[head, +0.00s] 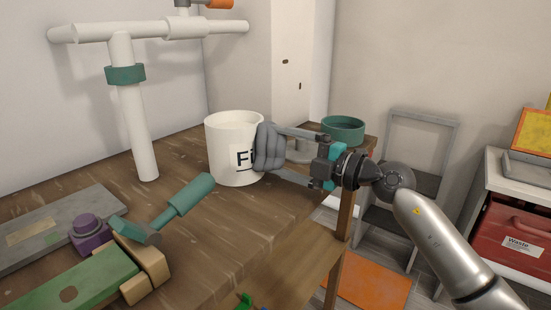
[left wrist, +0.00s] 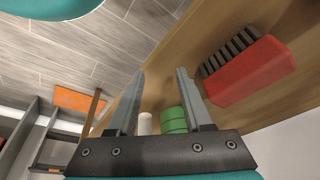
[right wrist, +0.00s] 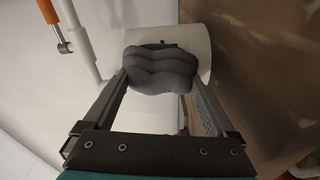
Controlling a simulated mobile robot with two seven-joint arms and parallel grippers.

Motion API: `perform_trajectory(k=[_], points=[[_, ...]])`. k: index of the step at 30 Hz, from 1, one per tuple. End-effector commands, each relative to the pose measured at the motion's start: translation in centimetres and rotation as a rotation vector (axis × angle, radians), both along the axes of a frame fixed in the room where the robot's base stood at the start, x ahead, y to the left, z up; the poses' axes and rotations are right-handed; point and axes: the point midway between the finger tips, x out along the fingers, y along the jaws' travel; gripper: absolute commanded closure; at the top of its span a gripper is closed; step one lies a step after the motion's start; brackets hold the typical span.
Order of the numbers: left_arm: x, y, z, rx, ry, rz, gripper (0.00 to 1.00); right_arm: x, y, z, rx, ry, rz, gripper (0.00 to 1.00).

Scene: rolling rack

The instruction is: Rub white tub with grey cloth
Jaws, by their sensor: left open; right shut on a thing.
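The white tub (head: 228,155), with dark lettering partly covered, stands upright on the wooden table. My right gripper (head: 282,153) is shut on the bunched grey cloth (head: 266,148), which lies against the tub's right side. In the right wrist view the grey cloth (right wrist: 160,70) sits between the fingertips in front of the white tub (right wrist: 195,48); whether it presses on the wall is hard to tell. My left gripper (left wrist: 160,98) is open and empty in the left wrist view; it does not show in the head view.
A white pipe stand (head: 135,120) rises behind the tub at left. A teal-handled tool (head: 185,200), a purple knob (head: 87,230) and wood blocks (head: 150,260) lie at front left. A green round dish (head: 343,129) is at the back right corner. A red brush (left wrist: 245,72) shows near my left gripper.

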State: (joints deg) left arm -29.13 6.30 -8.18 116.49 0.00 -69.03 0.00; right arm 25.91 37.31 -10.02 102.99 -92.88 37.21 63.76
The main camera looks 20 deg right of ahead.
Motion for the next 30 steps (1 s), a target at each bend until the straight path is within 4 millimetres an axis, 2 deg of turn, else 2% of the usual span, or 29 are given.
perform_trajectory(k=[7,16,30], points=[[0.0,0.0,-0.1,0.0,0.0,0.0,0.5,0.6,-0.7,0.1,0.002,-0.001,0.0,0.54],[0.0,0.0,1.4,0.0,0.0,0.0,0.5,0.6,-0.3,0.2,0.002,0.0,0.001,0.54],[0.0,0.0,5.7,0.0,0.0,0.0,0.5,-1.4,2.3,0.3,0.002,0.002,0.004,0.54]])
